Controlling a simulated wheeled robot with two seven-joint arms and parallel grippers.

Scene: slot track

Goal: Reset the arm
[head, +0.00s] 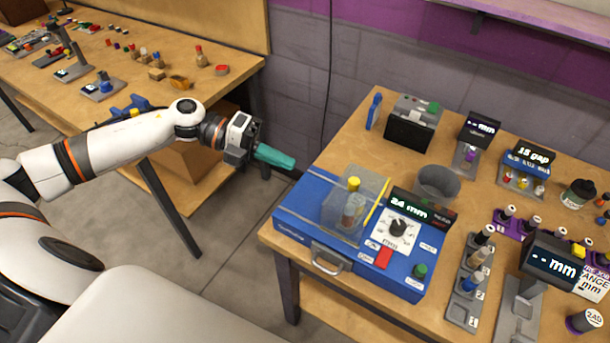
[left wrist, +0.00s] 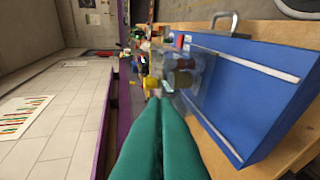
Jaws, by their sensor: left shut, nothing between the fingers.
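My left gripper (head: 275,157) has teal fingers that are shut with nothing between them. It hangs in the air left of the right-hand table, above and behind the left end of a blue box machine. In the left wrist view the teal fingers (left wrist: 160,140) lie together and point along the blue machine's side. The left arm (head: 120,145) stretches in from the left of the head view. My right gripper is not in view.
The blue machine (head: 290,225) has a clear cover, a front handle and a "24 mm" display (head: 420,207). A grey cup (head: 437,185) and several display stands are on the same wooden table. Another table (head: 225,75) with small parts stands at the back left. Floor shows between them.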

